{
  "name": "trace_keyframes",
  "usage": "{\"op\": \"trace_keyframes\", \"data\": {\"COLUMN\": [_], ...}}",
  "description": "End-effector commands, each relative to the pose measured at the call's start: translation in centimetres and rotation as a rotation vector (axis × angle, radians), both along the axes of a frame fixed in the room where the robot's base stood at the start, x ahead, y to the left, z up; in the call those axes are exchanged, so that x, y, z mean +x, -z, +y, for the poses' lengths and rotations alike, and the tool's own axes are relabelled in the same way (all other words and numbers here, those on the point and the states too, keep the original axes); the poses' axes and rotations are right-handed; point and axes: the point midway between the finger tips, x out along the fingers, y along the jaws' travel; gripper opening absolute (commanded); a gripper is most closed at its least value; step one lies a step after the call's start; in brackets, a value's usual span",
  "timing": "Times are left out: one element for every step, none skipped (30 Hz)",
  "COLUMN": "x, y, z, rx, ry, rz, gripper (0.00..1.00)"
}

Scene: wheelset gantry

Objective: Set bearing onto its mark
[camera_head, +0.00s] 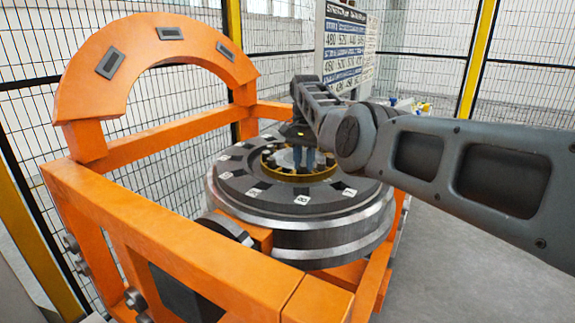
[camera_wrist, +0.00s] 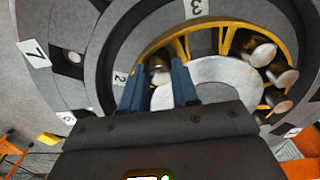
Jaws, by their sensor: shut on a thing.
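My gripper (camera_head: 303,163) reaches down into the middle of the round wheel-like assembly (camera_head: 320,240). Its two blue fingers also show in the wrist view (camera_wrist: 158,60), shut on a small dull-metal roller-like bearing (camera_wrist: 158,74), mostly hidden between them. The fingers are at the inner side of a yellow cage ring (camera_wrist: 232,22), near the label 2 (camera_wrist: 120,79). White number labels on the dark ring include 3 (camera_wrist: 196,8) and 7 (camera_wrist: 34,54). In the head view the bearing cannot be made out; whether it touches the cage is unclear.
Several other rollers (camera_wrist: 282,77) sit along the right of the cage, around a pale central disc (camera_wrist: 222,80). An orange frame with an arch (camera_head: 150,50) surrounds the assembly on the left and front. Mesh fencing and a sign (camera_head: 345,50) stand behind. Floor at right is clear.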

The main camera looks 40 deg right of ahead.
Motion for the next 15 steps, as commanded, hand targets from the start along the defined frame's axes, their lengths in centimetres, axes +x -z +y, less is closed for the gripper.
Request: {"op": "trace_keyframes", "data": {"x": [-0.4, -0.5, -0.7, -0.8, -0.9, -1.0, -1.1, -1.2, -1.3, -1.4, -1.4, -1.5, -1.6, -1.6, -1.7], "y": [0.0, 0.0, 0.0, 0.0, 0.0, 0.0, 0.0, 0.0, 0.0, 0.0, 0.0, 0.1, 0.1, 0.1, 0.1], "z": [-0.7, -0.9, -1.2, -1.4, -1.7, -1.9, -2.1, -2.2, -2.4, -2.6, -2.7, -2.9, -3.0, -3.2, -3.4], "rx": [-0.002, -0.002, -0.002, -0.002, -0.001, -0.001, -0.001, -0.001, -0.001, -0.001, -0.001, -0.001, -0.001, -0.001, -0.001], "ry": [-0.017, -0.031, -0.050, -0.063, -0.078, -0.097, -0.112, -0.127, -0.146, -0.162, -0.176, -0.196, -0.210, -0.224, -0.242], "rz": [0.002, 0.002, 0.002, 0.002, 0.003, 0.002, 0.002, 0.002, 0.003, 0.003, 0.003, 0.003, 0.003, 0.003, 0.002], "gripper": [0.00, 0.00, 0.00, 0.00, 0.00, 0.00, 0.00, 0.00, 0.00, 0.00, 0.00, 0.00, 0.00, 0.00, 0.00]}}
